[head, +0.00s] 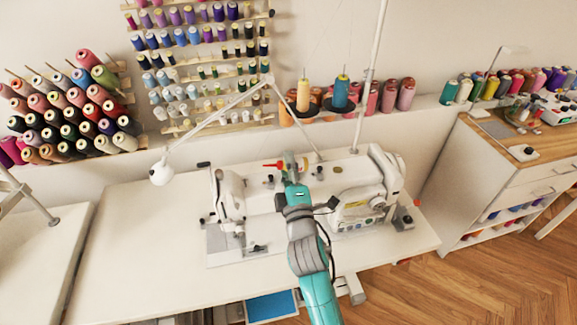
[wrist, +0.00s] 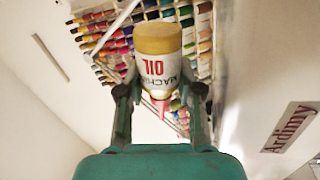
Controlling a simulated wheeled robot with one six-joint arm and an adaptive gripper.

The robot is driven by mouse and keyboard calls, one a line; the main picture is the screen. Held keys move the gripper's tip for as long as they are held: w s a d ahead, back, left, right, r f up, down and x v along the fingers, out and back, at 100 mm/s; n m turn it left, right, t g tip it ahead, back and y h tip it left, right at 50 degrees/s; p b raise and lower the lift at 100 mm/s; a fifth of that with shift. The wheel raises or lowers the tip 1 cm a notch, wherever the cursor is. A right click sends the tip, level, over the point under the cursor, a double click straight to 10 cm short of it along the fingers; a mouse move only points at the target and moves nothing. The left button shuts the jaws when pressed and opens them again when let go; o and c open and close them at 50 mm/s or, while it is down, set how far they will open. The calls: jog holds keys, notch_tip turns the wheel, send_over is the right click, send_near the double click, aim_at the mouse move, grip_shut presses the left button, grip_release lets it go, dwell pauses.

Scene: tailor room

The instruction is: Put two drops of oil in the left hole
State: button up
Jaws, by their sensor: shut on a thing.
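My gripper (head: 291,166) is shut on the oil bottle, high over the middle of the white sewing machine (head: 262,203). In the wrist view the bottle (wrist: 158,68) sits between the two fingers (wrist: 160,104), with a yellow base, a white label reading "MACHINE OIL" and a red nozzle. In the head view the bottle's red tip (head: 270,165) points left, so the bottle looks tipped onto its side. The machine's upper arm lies beneath and behind my gripper, with small dark knobs on it. The left hole cannot be made out, and no drop is visible.
The machine stands on a white table (head: 140,245) with free room at its left. A thread stand with two cones (head: 341,92) rises behind the machine. A white lamp (head: 161,173) hangs at the left on a jointed arm. Spool racks (head: 200,60) line the wall.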

jog(key=shift+s+a+r+m+h, duration=0.1)
jog(key=shift+r+m+h, duration=0.2)
jog(key=shift+m, duration=0.6)
jog(key=shift+w+a+r+m+h, duration=0.15)
jog(key=shift+r+m+h, duration=0.15)
jog(key=shift+m, duration=0.6)
jog(key=shift+s+a+r+m+h, duration=0.15)
jog(key=shift+r+m+h, duration=0.15)
jog(key=shift+m, duration=0.6)
